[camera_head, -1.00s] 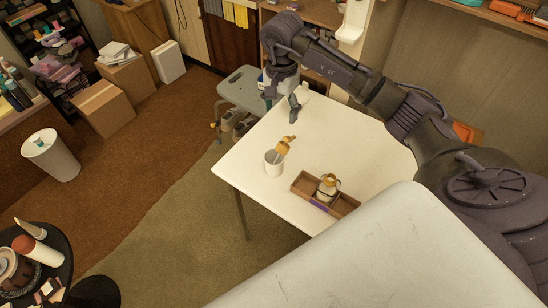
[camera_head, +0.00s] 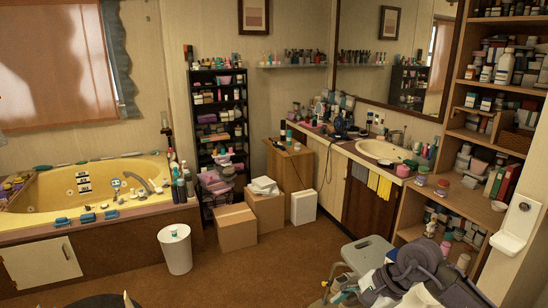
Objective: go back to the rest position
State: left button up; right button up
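Part of my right arm (camera_head: 425,272) shows at the bottom right edge, in front of the grey stool (camera_head: 366,252). Its gripper is outside the picture, so its fingers cannot be seen. The white table, the cup and the wooden tray seen earlier are outside the present view.
A yellow corner tub (camera_head: 75,195) stands at the left. A white bin (camera_head: 174,250) and cardboard boxes (camera_head: 236,228) stand on the brown floor. A sink counter (camera_head: 345,150) and full shelves (camera_head: 495,140) line the right. The middle floor (camera_head: 240,275) is clear.

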jog(key=s+a+r+m+t+y, duration=0.3)
jog(key=a+r+m+t+y, duration=0.3)
jog(key=a+r+m+y, duration=0.65)
jog(key=w+d+r+m+t+h, duration=0.3)
jog(key=d+m+t+h, duration=0.4)
jog(key=m+t, duration=0.75)
jog(key=s+d+f+m+g+h, duration=0.1)
jog(key=d+f+m+g+h, duration=0.25)
jog(key=f+m+h, duration=0.4)
jog(key=s+d+f+m+g+h, duration=0.2)
jog(key=d+f+m+h, duration=0.25)
jog(key=m, duration=0.65)
jog(key=s+f+m+g, duration=0.5)
jog(key=s+f+g, duration=0.25)
jog(key=s, duration=0.45)
jog(key=s+f+m+g, duration=0.6)
jog(key=s+f, duration=0.3)
jog(key=s, duration=0.2)
notch_tip(320, 180, down, 26)
jog(key=s, duration=0.1)
jog(key=s+d+f+g, duration=0.1)
jog(key=s+d+f, duration=0.1)
jog(key=s+f, duration=0.6)
jog(key=s+d+f+n+g, duration=0.1)
jog(key=s+f, duration=0.7)
jog(key=s, duration=0.1)
jog(key=shift+d, duration=0.4)
